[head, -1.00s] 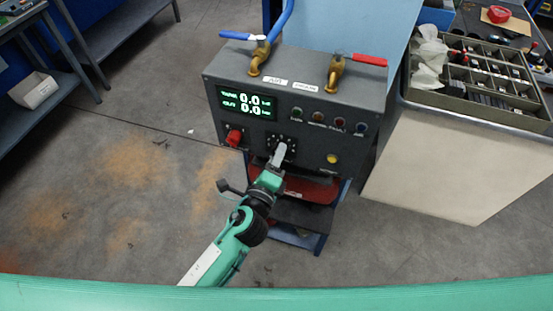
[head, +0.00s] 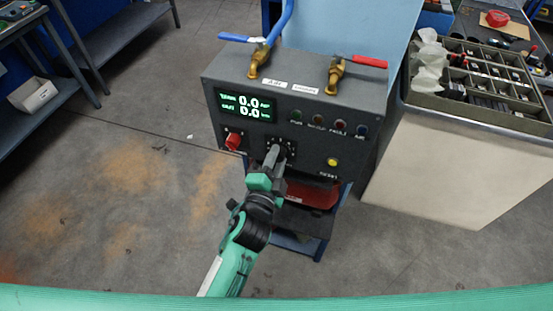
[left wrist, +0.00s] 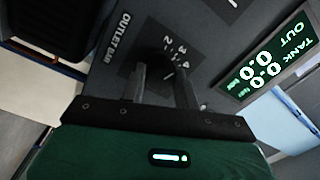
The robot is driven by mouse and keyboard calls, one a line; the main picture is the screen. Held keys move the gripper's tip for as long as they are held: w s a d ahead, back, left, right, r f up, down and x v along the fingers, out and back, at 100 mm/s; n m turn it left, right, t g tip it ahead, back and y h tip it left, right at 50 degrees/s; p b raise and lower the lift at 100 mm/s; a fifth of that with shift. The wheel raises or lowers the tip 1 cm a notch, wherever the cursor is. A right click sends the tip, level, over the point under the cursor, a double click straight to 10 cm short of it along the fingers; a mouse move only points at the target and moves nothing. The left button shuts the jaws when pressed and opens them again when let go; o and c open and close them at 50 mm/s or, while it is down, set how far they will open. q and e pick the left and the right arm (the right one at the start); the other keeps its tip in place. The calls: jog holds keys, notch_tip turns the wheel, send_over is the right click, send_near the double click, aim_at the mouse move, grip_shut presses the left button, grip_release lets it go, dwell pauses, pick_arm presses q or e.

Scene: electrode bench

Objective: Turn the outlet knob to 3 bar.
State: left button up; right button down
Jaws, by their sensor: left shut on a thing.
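The dark outlet knob (left wrist: 152,62) sits on its numbered dial plate, labelled OUTLET BAR, on the front of the grey control box (head: 330,115). In the head view the knob is mostly hidden behind my left gripper (head: 272,158). In the left wrist view my left gripper (left wrist: 162,85) has its two fingers on either side of the knob, shut on it. The display (head: 246,105) reads 0.0 on both lines, and it also shows in the left wrist view (left wrist: 268,62). My right gripper is not in view.
A red knob (head: 234,141) is left of the dial. A row of small lamps (head: 318,120) and a yellow button (head: 332,162) are to the right. Blue (head: 240,38) and red (head: 368,61) valve handles stand on top. A sorting tray (head: 480,70) is at right.

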pick_arm(q)
jog(key=shift+n, duration=0.4)
jog(key=o, duration=1)
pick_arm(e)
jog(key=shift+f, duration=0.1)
pick_arm(q)
jog(key=shift+b+v, duration=1)
jog(key=shift+v, duration=5.95)
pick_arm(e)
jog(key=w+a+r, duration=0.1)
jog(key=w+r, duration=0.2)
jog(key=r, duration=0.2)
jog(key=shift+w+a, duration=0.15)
pick_arm(q)
jog(key=shift+d+f, duration=0.1)
jog(key=shift+f, duration=0.1)
